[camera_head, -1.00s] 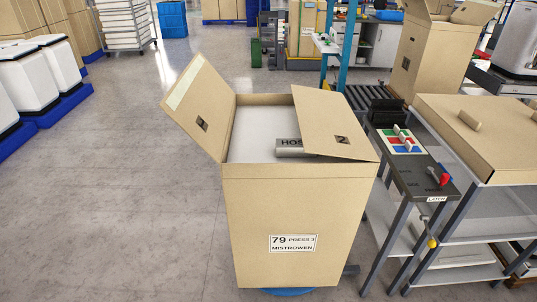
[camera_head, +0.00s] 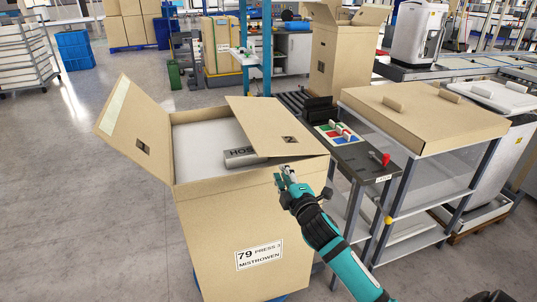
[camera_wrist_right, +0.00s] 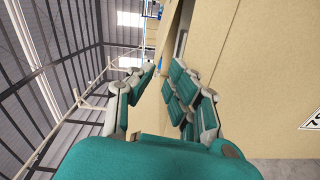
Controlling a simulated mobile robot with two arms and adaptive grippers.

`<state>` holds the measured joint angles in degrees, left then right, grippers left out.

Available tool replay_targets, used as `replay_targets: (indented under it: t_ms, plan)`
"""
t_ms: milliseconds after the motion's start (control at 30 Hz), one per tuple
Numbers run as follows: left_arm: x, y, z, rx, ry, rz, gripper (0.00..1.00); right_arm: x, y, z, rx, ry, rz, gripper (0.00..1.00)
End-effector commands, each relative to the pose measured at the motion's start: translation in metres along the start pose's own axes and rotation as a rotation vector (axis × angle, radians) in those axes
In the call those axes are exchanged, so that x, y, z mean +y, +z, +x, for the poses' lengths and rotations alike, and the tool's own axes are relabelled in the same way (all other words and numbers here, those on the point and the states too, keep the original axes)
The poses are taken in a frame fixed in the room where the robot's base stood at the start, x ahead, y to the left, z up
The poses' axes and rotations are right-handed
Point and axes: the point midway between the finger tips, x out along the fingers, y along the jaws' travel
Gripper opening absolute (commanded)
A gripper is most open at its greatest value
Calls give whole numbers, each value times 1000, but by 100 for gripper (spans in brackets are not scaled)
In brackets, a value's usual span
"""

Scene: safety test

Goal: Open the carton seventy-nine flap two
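The carton marked 79 (camera_head: 225,228) stands upright on the floor in the head view, its top partly open. Its left flap (camera_head: 137,130) is raised and leans outward. Its right flap (camera_head: 268,125) slants over the right part of the opening; its small mark is too small to read. A grey cylinder lettered HOS (camera_head: 240,157) lies inside, partly under this flap. My right gripper (camera_head: 284,177) is at the right flap's front edge. In the right wrist view its teal fingers (camera_wrist_right: 163,73) are apart, beside the carton wall; contact cannot be told. My left gripper is out of view.
A narrow stand with coloured blocks (camera_head: 342,140) and a red lever (camera_head: 380,159) is close on the carton's right. A shelf unit carries a large flat brown box (camera_head: 425,118). Another open carton (camera_head: 340,60) stands behind. The floor at left (camera_head: 60,200) is clear.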

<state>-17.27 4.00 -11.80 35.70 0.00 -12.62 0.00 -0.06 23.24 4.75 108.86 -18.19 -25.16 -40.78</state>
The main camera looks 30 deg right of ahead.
Motion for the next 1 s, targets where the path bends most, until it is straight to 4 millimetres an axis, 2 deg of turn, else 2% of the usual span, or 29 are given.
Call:
replay_targets:
  t_ms: [33,300,500,700,967,1000]
  plan:
    - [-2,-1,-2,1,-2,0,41,2,-1,12,0,2,1,15]
    - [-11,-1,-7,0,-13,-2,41,1,-1,70,0,0,3,15]
    - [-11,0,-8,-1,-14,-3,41,-1,-1,98,0,-2,3,15]
    - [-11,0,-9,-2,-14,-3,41,-1,-1,109,2,-2,2,15]
    - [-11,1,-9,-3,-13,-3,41,-2,-1,110,1,-2,2,15]
    - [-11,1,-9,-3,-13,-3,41,-2,-1,110,1,-2,2,10]
